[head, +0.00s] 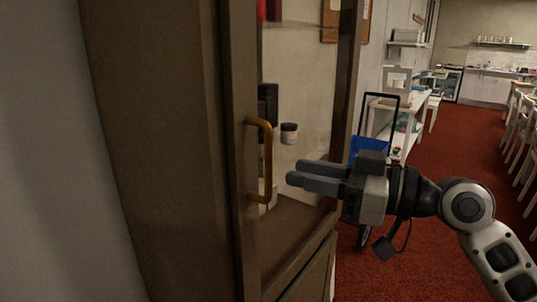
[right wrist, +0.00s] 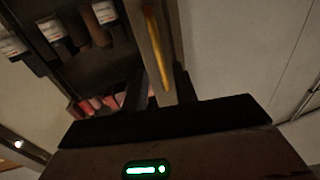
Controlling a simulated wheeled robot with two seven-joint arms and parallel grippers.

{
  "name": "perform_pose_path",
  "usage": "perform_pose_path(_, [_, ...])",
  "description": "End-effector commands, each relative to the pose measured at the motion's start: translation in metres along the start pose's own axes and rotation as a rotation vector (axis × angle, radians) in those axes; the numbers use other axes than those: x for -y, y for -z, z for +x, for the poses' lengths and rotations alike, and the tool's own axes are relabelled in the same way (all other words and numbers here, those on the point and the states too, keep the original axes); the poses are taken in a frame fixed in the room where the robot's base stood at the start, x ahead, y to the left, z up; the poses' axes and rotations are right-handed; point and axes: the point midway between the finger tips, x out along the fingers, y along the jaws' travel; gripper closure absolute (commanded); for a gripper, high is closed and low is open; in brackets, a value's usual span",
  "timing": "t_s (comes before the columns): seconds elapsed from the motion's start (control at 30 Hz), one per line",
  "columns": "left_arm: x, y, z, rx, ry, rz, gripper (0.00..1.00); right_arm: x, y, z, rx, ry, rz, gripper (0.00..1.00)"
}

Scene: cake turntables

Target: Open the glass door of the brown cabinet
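The brown cabinet (head: 165,150) fills the left and middle of the head view. Its glass door has a brown frame strip (head: 238,215) bearing an upright brass handle (head: 267,160). The handle also shows in the right wrist view as a yellow bar (right wrist: 157,45) at top centre. My right gripper (head: 294,171) is to the right of the handle, its fingers pointing left towards it, apart from it in the picture. Its two fingertips look separate, with nothing between them. I cannot tell whether the door stands ajar. My left gripper is not in view.
A small jar (head: 289,133) shows through the glass. The right wrist view shows bottles (right wrist: 57,30) on a dark shelf. A blue cart (head: 371,146) and a white table (head: 411,108) stand behind my right arm. Red floor (head: 455,145) is open at the right, beside white chairs (head: 519,125).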

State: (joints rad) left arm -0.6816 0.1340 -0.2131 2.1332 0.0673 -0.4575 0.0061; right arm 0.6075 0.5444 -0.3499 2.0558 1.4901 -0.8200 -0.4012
Motion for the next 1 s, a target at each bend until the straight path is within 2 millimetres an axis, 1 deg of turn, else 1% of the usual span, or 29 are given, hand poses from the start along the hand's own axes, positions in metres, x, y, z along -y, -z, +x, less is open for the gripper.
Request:
perform_pose_path(0.03, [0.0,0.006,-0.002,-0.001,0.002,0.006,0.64,0.001,0.004,0.012,-0.003,0.003,0.003,0.71])
perform_pose_path(0.1, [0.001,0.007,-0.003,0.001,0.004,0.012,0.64,0.001,0.004,0.026,-0.004,0.002,0.003,0.71])
perform_pose_path(0.2, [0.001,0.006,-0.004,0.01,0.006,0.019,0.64,0.001,0.003,0.043,-0.001,0.002,0.002,0.71])
perform_pose_path(0.3, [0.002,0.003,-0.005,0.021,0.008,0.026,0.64,0.0,0.002,0.055,-0.001,0.0,0.002,0.71])
perform_pose_path(0.4, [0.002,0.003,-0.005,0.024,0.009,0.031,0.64,0.0,0.001,0.063,-0.002,-0.001,0.0,0.71])
perform_pose_path(0.5, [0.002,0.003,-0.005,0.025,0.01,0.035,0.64,0.0,0.0,0.066,-0.001,-0.001,0.0,0.71])
perform_pose_path(0.77, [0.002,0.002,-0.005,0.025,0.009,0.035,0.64,0.0,0.0,0.067,0.0,-0.001,0.0,0.71])
perform_pose_path(0.8, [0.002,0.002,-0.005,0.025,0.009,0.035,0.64,0.0,0.0,0.067,0.0,-0.001,0.0,0.83])
perform_pose_path(0.87, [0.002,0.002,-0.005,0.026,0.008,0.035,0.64,0.0,0.0,0.067,0.0,-0.001,0.0,0.99])
perform_pose_path(1.0, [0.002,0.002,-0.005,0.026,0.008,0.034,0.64,0.0,0.0,0.067,0.0,-0.001,0.0,1.0])
